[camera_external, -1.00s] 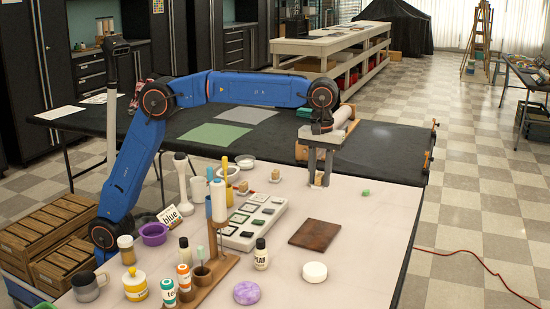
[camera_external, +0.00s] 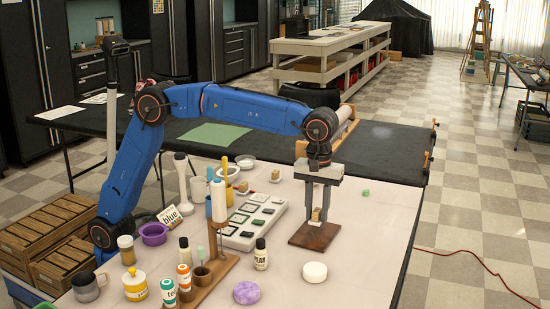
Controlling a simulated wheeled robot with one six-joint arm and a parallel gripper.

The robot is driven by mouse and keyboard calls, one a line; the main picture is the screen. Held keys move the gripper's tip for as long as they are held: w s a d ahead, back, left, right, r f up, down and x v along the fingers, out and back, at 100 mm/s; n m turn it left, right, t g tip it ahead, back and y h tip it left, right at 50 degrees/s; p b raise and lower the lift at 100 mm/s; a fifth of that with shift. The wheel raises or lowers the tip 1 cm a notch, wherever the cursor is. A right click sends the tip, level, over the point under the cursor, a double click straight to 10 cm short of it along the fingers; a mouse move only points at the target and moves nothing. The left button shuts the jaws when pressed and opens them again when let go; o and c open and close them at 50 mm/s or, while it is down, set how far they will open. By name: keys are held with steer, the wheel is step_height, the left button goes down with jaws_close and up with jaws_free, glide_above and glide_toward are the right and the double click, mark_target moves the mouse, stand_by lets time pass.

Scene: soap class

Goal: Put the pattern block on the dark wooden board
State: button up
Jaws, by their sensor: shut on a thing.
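The dark wooden board (camera_external: 312,239) lies flat on the pale tabletop, right of the middle. My gripper (camera_external: 317,217) points straight down over the board's far part. Its fingers are shut on a small tan block (camera_external: 316,214), which looks like the pattern block. Its pattern is too small to make out. The block is low over the board, and I cannot tell whether it touches the surface.
A pale tray of dark squares (camera_external: 248,222) lies left of the board. A labelled bottle (camera_external: 261,254), a white disc (camera_external: 314,272) and a purple disc (camera_external: 247,293) stand nearer. A small green block (camera_external: 365,192) lies behind right. The table right of the board is clear.

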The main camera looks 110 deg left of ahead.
mark_target(316, 222)
steer(key=shift+f, duration=1.75)
steer(key=shift+f, duration=0.15)
steer(key=o, duration=1)
step_height(316, 222, up, 11)
steer(key=shift+r, duration=0.65)
